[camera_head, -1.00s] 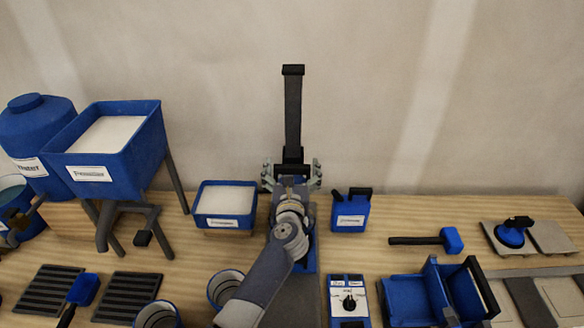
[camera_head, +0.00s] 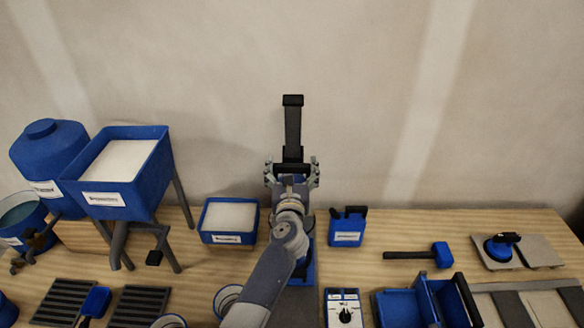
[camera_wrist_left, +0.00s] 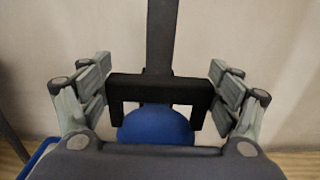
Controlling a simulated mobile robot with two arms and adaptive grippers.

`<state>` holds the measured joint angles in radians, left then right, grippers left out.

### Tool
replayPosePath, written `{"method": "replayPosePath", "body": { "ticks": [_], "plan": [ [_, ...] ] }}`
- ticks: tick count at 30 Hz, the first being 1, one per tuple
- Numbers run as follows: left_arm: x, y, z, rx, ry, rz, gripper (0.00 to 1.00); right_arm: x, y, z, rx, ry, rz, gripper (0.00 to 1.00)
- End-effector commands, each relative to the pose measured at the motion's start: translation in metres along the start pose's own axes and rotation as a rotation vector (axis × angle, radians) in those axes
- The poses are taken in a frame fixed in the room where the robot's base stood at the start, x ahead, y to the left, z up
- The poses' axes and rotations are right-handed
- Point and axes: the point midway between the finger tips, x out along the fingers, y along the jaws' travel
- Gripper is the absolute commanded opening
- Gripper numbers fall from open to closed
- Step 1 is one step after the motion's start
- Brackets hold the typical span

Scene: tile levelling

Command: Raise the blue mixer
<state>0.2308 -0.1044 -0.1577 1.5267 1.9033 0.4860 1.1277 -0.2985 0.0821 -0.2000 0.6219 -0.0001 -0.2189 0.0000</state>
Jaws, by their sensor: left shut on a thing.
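The blue mixer stands at the back middle of the bench, behind my left arm. Its dark upright column (camera_head: 292,128) rises against the wall. Its black handle bar (camera_wrist_left: 160,90) spans between the fingers in the left wrist view, with the mixer's rounded blue head (camera_wrist_left: 155,125) just below and behind it. My left gripper (camera_head: 292,172) is shut on the handle, one finger at each end. My arm hides most of the mixer's lower part; some blue shows beside it. My right gripper is not in view.
A blue tray of white powder (camera_head: 229,218) stands left of the mixer, a blue jug (camera_head: 347,228) right. A blue hopper (camera_head: 120,175) on legs is further left. A control box (camera_head: 344,310), a mallet (camera_head: 420,254) and a blue box (camera_head: 400,306) lie front right. The wall is close behind.

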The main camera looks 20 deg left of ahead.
Motion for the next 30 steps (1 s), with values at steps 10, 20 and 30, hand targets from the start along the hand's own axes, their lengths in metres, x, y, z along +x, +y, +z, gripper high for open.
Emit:
{"method": "replayPosePath", "body": {
  "ticks": [10, 20, 30],
  "plan": [
    [0.001, 0.000, 0.039, -0.001, -0.007, -0.001, 0.40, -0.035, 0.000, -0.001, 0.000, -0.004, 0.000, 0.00],
    [0.001, 0.000, 0.042, -0.001, -0.013, -0.001, 0.40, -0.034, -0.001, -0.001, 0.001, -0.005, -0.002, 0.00],
    [0.001, 0.000, 0.038, 0.000, -0.006, -0.001, 1.00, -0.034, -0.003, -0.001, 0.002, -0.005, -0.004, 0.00]
  ]
}}
